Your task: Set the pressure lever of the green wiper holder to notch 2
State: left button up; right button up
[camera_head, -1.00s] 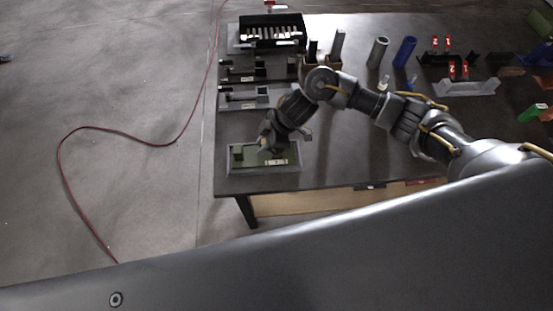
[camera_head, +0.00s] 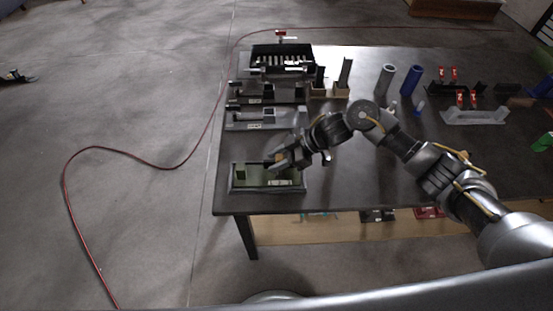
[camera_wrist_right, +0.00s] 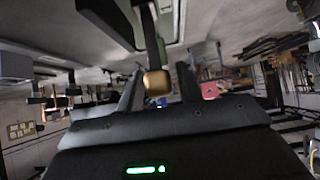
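The green wiper holder (camera_head: 240,176) lies in a grey tray-like base at the near left corner of the dark table. My right gripper (camera_head: 274,161) is over its far side, reaching in from the right. In the right wrist view, a dark lever (camera_wrist_right: 149,35) with a brass-coloured knob (camera_wrist_right: 157,83) comes down from the top. The knob sits between my two right fingers, with narrow gaps showing on both sides, so the gripper looks open around it. The notch marks are too small to read, and the gripper partly hides the holder.
Two grey holders (camera_head: 264,118) stand behind the green one, with a black rack (camera_head: 282,57) at the back. Grey and blue cylinders (camera_head: 411,80) and red-tagged parts (camera_head: 460,98) stand further right. A red cable (camera_head: 130,150) lies on the floor. The table's near middle is clear.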

jog(key=shift+o, duration=0.7)
jog(key=shift+d+r, duration=0.15)
jog(key=shift+d, duration=0.1)
jog(key=b+v, duration=0.2)
jog(key=v, duration=0.8)
jog(key=shift+d+b, duration=0.15)
jog(key=shift+b, duration=0.15)
